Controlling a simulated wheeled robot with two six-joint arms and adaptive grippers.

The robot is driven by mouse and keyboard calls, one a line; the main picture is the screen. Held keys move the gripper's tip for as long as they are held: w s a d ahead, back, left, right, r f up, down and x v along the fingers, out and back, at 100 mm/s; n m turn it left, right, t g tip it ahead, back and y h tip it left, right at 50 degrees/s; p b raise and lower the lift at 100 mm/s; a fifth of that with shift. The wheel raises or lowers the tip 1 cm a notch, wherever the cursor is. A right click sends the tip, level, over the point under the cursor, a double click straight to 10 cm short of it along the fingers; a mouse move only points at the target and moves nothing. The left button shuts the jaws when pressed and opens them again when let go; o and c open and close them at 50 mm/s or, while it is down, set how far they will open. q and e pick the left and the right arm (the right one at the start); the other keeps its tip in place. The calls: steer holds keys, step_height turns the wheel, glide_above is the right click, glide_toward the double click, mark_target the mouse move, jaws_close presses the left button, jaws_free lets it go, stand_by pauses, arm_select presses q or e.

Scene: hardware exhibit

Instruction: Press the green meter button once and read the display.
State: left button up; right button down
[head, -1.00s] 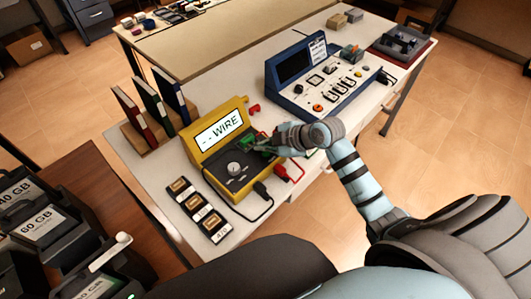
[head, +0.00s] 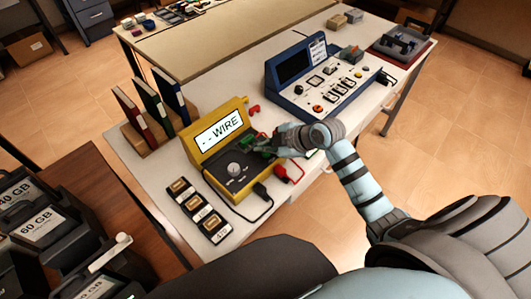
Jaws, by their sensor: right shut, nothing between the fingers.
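The yellow meter (head: 236,190) stands on the white table, its lit display (head: 219,131) reading "- - WIRE". A round knob sits on its dark front panel. My right gripper (head: 262,147) is shut and empty, its fingertips over the upper right part of the panel. Green (head: 251,141) shows around the fingertips; the gripper hides much of that spot, so I cannot tell whether the button is touched or pressed. My left gripper is not in view.
A blue console (head: 322,85) stands behind the meter to the right. Red, green and blue binders (head: 150,105) stand at the left. Chip cards (head: 202,210) lie in front of the meter. Black and red plugs with leads are at the meter's right side.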

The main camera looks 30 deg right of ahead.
mark_target(265, 155)
steer(key=shift+f, duration=0.45)
steer(key=shift+f+b, duration=0.5)
stand_by(0.5)
steer(key=shift+r, duration=0.15)
steer(key=shift+r+p, duration=0.85)
steer(key=shift+p, duration=0.15)
step_height(265, 155, up, 5)
steer(key=p, duration=0.5)
steer(key=shift+r, duration=0.1)
stand_by(0.3)
